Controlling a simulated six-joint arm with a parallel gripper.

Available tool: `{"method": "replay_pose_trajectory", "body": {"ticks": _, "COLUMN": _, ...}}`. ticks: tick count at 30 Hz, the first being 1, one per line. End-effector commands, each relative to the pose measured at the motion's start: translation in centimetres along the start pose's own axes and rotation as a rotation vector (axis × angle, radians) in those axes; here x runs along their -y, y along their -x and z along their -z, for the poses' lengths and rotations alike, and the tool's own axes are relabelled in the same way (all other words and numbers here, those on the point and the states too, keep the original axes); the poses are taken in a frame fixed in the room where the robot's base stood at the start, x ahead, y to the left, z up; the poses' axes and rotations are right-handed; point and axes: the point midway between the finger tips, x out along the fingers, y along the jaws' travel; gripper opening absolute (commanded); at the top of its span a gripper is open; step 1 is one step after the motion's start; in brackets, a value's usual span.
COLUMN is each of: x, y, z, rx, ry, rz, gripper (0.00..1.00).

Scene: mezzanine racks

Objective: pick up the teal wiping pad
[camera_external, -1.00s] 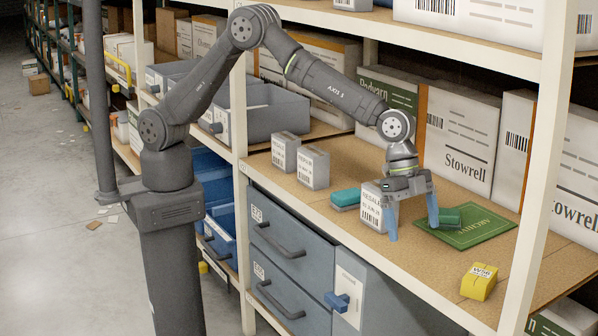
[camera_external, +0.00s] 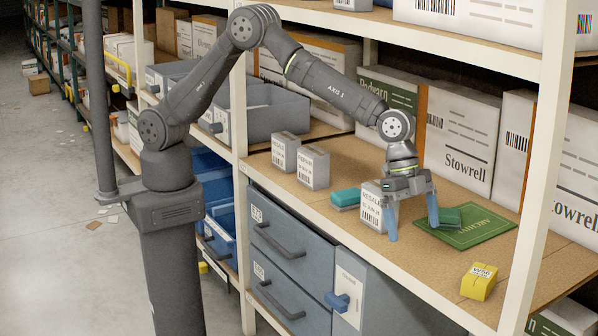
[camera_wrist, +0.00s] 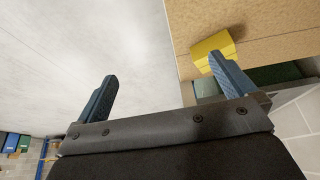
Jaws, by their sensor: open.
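The teal wiping pad (camera_external: 346,199) lies flat on the tan shelf, left of my gripper and beside a white labelled box. My gripper (camera_external: 412,224) points down over the shelf with its fingers apart and nothing visible between them. Its left finger is in front of the white box (camera_external: 373,211); its right finger overlaps the left end of a dark green block (camera_external: 448,217) in the picture. I cannot tell whether either finger touches. In the wrist view both blue fingers of my gripper (camera_wrist: 163,86) show spread apart, and the teal pad is not visible.
The dark green block sits on a flat green sheet (camera_external: 474,232). A yellow box (camera_external: 479,281) stands near the shelf's front edge and shows in the wrist view (camera_wrist: 212,47). Two grey-white boxes (camera_external: 299,161) stand left. Large cartons (camera_external: 459,139) line the back; a white post (camera_external: 538,190) rises right.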

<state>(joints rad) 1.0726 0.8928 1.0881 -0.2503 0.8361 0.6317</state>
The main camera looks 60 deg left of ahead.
Motion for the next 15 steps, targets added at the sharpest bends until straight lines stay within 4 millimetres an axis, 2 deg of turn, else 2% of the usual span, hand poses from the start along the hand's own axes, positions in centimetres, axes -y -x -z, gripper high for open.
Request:
{"method": "replay_pose_trajectory", "body": {"ticks": 2, "x": 1.0, "y": 0.2, "z": -0.8, "rx": 0.0, "ry": 0.052, "rz": 0.009, "gripper": 1.0}}
{"method": "replay_pose_trajectory", "body": {"ticks": 5, "x": 3.5, "y": 0.8, "z": -2.9, "rx": -0.003, "ry": 0.205, "rz": 0.033, "gripper": 1.0}}
{"method": "replay_pose_trajectory", "body": {"ticks": 8, "x": 7.1, "y": 1.8, "z": -6.4, "rx": -0.013, "ry": 0.449, "rz": 0.07, "gripper": 1.0}}
{"method": "replay_pose_trajectory", "body": {"ticks": 12, "x": 11.8, "y": 3.3, "z": -12.1, "rx": -0.04, "ry": 0.825, "rz": 0.123, "gripper": 1.0}}
{"method": "replay_pose_trajectory", "body": {"ticks": 15, "x": 14.1, "y": 4.5, "z": -16.0, "rx": -0.062, "ry": 1.08, "rz": 0.15, "gripper": 1.0}}
